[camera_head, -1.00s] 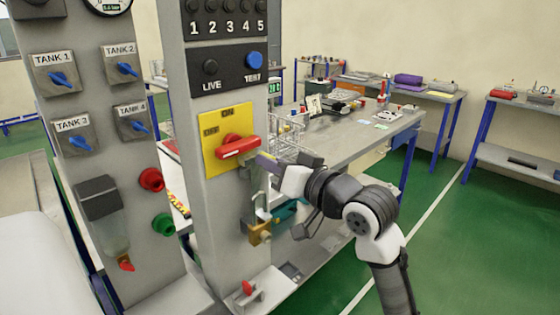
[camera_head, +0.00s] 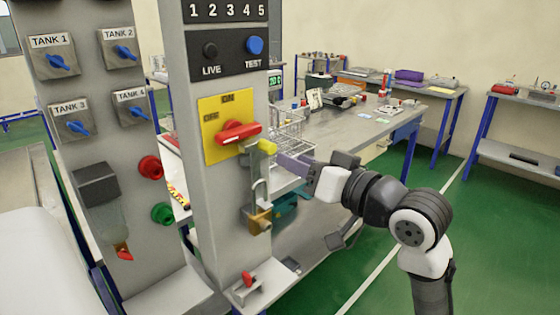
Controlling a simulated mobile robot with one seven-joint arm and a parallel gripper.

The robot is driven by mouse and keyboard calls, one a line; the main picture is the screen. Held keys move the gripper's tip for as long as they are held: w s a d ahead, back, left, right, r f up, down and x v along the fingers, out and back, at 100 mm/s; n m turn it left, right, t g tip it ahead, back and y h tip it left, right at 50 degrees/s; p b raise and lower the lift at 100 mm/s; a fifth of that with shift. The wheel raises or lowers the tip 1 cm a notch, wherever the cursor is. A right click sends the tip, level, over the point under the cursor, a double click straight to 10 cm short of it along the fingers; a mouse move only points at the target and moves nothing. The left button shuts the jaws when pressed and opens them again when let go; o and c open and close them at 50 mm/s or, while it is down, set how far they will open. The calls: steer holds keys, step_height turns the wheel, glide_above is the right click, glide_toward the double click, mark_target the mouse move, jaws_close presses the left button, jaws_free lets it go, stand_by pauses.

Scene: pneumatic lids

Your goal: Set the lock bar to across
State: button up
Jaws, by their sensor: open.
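A red rotary handle (camera_head: 240,133) lies nearly level, tilted slightly up to the right, on a yellow ON/OFF plate (camera_head: 214,107) on the front grey post. A small yellow-ended bar (camera_head: 267,146), which looks like the lock bar, sticks out just below the handle's right end. A grey bracket stands below it, with a brass padlock (camera_head: 258,221) hanging lower. I cannot tell the bar's exact setting. My gripper (camera_head: 291,165) is open, just right of the yellow end, and looks apart from it. Its far finger is partly hidden.
LIVE and TEST buttons (camera_head: 255,46) sit above the plate. A wire basket (camera_head: 287,128) and a grey workbench (camera_head: 345,135) stand behind my gripper. A red knob (camera_head: 248,279) is low on the post. Green floor is free at the right.

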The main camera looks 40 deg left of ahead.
steer(key=d+b, duration=0.1)
steer(key=d, duration=0.5)
steer(key=shift+s+d, duration=0.3)
steer(key=shift+d, duration=0.1)
